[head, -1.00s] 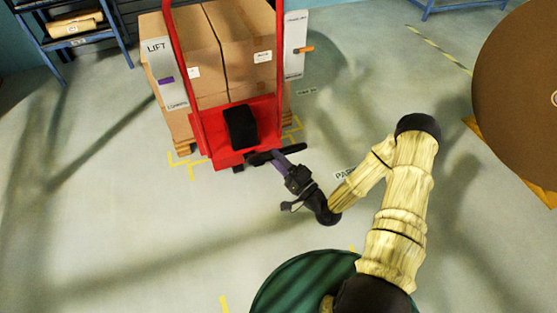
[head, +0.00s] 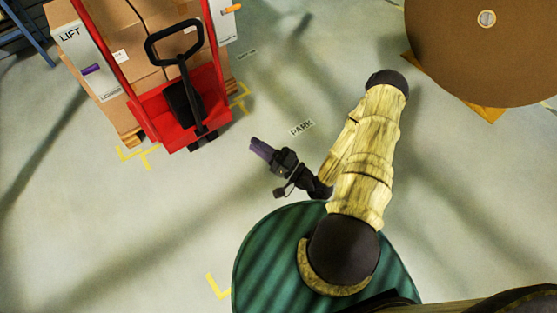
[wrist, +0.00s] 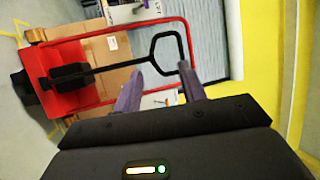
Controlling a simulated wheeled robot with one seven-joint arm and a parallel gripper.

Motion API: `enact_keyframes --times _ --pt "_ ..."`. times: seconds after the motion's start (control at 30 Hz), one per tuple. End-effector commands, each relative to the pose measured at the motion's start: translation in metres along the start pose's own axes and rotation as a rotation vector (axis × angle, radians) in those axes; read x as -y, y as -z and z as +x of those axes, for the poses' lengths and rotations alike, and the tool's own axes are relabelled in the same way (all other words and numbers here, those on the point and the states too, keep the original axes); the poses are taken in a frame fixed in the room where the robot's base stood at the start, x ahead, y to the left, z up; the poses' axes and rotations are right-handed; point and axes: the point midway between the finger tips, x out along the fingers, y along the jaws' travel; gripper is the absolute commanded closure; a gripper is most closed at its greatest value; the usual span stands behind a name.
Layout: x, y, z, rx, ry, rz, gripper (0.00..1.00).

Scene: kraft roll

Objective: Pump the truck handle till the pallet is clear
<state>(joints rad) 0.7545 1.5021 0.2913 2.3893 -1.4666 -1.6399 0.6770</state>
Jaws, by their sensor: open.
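The red pallet truck (head: 147,109) stands at the upper left in the head view. Its black handle (head: 179,60) is raised and ends in a closed loop; the handle also shows in the wrist view (wrist: 110,68). Cardboard boxes (head: 118,28) sit on a wooden pallet (head: 128,137) behind the red frame. Whether the pallet touches the floor is not clear. My gripper (head: 256,146) is open and empty, right of the truck and apart from the handle in the head view. In the wrist view my two purple fingers (wrist: 160,90) point toward the handle's loop, with a gap between them.
A LIFT plate (head: 87,62) with a purple marker stands left of the boxes. Another plate (head: 222,20) with an orange marker stands right. A large brown roll (head: 480,60) is at the upper right. Yellow floor marks (head: 140,157) lie by the pallet; the floor near PARK (head: 301,128) is clear.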

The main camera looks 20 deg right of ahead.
Motion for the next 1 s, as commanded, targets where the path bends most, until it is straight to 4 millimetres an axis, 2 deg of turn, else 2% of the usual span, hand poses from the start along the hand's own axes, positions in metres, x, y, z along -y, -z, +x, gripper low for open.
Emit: enact_keyframes --times 0.2,0.4,1.0 --pt "-0.001 0.000 -0.044 -0.004 -0.002 0.002 0.59" --pt "0.000 0.000 -0.066 0.000 0.001 0.002 0.59" --pt "0.000 0.000 -0.068 0.002 0.000 0.000 0.59"
